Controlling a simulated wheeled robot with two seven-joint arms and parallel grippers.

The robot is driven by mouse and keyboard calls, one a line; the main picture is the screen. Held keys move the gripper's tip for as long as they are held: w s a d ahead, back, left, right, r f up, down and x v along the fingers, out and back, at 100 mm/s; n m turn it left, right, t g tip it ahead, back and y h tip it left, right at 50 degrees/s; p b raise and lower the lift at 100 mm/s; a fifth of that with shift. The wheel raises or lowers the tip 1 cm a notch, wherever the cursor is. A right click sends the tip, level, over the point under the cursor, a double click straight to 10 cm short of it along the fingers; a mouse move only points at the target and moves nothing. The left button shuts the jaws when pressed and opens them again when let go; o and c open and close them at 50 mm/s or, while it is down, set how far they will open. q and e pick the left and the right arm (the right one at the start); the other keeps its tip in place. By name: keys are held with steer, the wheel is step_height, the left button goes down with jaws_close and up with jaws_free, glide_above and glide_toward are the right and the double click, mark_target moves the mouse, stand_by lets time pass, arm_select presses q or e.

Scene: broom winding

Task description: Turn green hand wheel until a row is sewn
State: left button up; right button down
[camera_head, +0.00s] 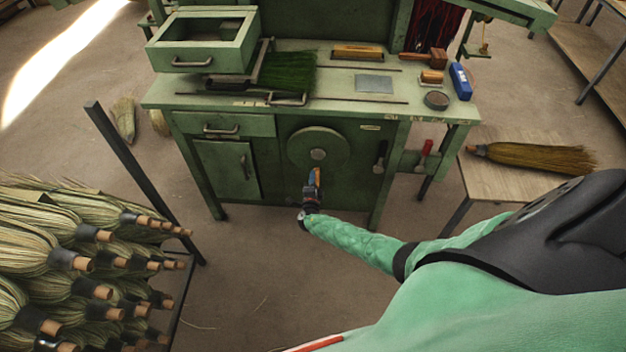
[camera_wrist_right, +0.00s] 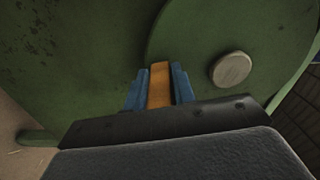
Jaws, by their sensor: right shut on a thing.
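The green hand wheel (camera_head: 318,142) is a round disc on the front of the green sewing bench, with a pale hub at its centre. In the right wrist view the wheel (camera_wrist_right: 225,30) fills the upper right, with its hub (camera_wrist_right: 231,69) close by. My right gripper (camera_head: 314,180) is at the lower part of the wheel. Its blue fingers (camera_wrist_right: 159,88) are shut on the orange-brown handle (camera_wrist_right: 160,78), one finger on each side. The handle's far end is hidden. My left gripper is not in view. A green broom head (camera_head: 287,71) lies on the bench top.
A rack of finished brooms (camera_head: 75,262) with a dark post stands at the left. A low wooden table (camera_head: 510,183) with a broom (camera_head: 535,156) is at the right. A red-handled lever (camera_head: 425,150) and a black one (camera_head: 380,155) sit right of the wheel.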

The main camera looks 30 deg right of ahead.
steer(key=c, duration=1.2)
jaws_free()
steer(key=shift+a, duration=0.15)
steer(key=shift+o, duration=0.2)
